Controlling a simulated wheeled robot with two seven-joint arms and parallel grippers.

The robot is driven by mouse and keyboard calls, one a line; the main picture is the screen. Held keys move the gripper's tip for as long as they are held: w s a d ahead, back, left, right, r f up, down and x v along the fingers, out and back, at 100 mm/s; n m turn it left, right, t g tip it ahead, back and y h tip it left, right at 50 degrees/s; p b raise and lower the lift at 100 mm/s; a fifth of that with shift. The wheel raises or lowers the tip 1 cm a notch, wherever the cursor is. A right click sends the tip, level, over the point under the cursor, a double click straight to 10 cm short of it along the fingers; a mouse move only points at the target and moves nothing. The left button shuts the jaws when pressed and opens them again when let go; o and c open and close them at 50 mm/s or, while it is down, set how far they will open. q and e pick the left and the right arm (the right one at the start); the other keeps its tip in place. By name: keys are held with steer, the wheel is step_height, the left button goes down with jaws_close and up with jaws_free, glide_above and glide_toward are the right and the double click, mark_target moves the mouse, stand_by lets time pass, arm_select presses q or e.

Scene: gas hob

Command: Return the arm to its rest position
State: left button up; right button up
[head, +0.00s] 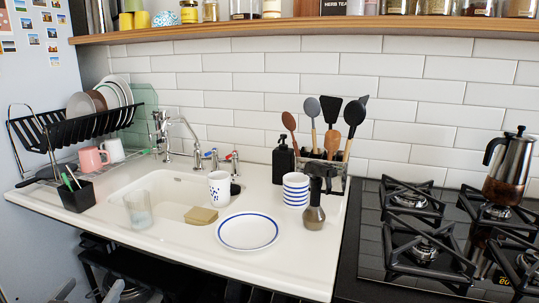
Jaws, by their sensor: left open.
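My left gripper (92,292) shows at the bottom left edge of the head view, low in front of the counter and below its front edge. Its two pale fingertips are apart with nothing visible between them. The rest of that arm is cut off by the frame. My right gripper is not in view. The gas hob (402,265) is at the right, black with several burners. A steel moka pot (508,172) with a dark handle stands upright on its back right burner.
The white sink counter (290,262) holds a plate (248,232), a glass (139,210), a spotted cup (219,188), a sponge (201,216) and stacked striped cups (296,189). A black dish rack (75,130) stands at left. A wooden shelf (300,27) runs above. My gripper is clear of the counter items.

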arm_select(q)
steer(key=s+d+f+m+g+h+p, duration=0.1)
steer(key=s+d+f+g+h+p, duration=0.1)
steer(key=d, duration=0.7)
steer(key=s+d+f+m+g+h+p, duration=0.1)
steer(key=s+d+f+g+p, duration=0.3)
steer(key=s, duration=0.7)
steer(key=d+f+h+p, duration=0.1)
steer(key=d+f+p, duration=0.1)
steer(key=d+f, duration=0.2)
steer(key=shift+d+f+m+g, duration=0.3)
steer(key=shift+d+g, duration=0.1)
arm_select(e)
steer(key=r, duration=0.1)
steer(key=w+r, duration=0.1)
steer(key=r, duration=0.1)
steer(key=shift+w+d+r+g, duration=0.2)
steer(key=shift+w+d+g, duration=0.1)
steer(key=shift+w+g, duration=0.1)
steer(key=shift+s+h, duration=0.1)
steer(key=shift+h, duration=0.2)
